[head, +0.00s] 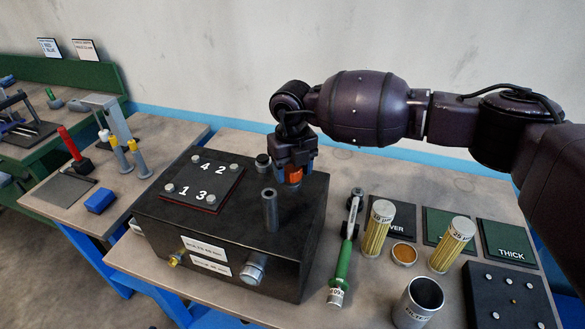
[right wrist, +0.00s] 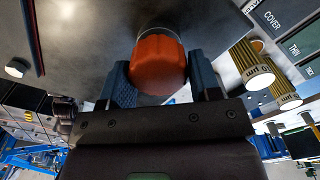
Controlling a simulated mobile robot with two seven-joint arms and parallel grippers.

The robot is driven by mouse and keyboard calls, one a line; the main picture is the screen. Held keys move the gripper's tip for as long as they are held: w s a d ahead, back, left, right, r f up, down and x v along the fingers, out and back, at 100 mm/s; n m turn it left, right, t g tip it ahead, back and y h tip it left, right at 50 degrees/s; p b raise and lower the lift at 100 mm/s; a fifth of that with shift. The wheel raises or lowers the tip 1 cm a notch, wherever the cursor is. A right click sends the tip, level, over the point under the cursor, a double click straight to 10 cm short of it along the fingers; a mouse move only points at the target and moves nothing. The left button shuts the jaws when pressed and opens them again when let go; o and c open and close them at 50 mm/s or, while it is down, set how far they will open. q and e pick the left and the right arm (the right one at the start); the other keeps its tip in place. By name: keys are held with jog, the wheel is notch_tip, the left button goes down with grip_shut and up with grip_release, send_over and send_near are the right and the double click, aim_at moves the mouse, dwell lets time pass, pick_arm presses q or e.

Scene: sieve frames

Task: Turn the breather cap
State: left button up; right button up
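The orange breather cap (right wrist: 160,66) sits on top of the black box (head: 160,209). My right gripper (right wrist: 162,76) reaches down on it from above, with one blue finger on each side, close against the cap's sides. In the head view the right gripper (head: 293,176) hides most of the cap, and a little of its orange (head: 294,176) shows between the fingers. The gripper looks shut on the cap. My left gripper is in neither view.
An upright grey tube (head: 270,210) stands on the box just left of the gripper. A numbered plate (head: 204,185) with bolts lies further left.

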aim_at(292, 168)
jog(key=o, duration=0.3)
jog(key=shift+o, duration=0.2)
notch_tip(292, 168, up, 11)
jog(key=shift+b, duration=0.45)
jog(key=shift+f, duration=0.15)
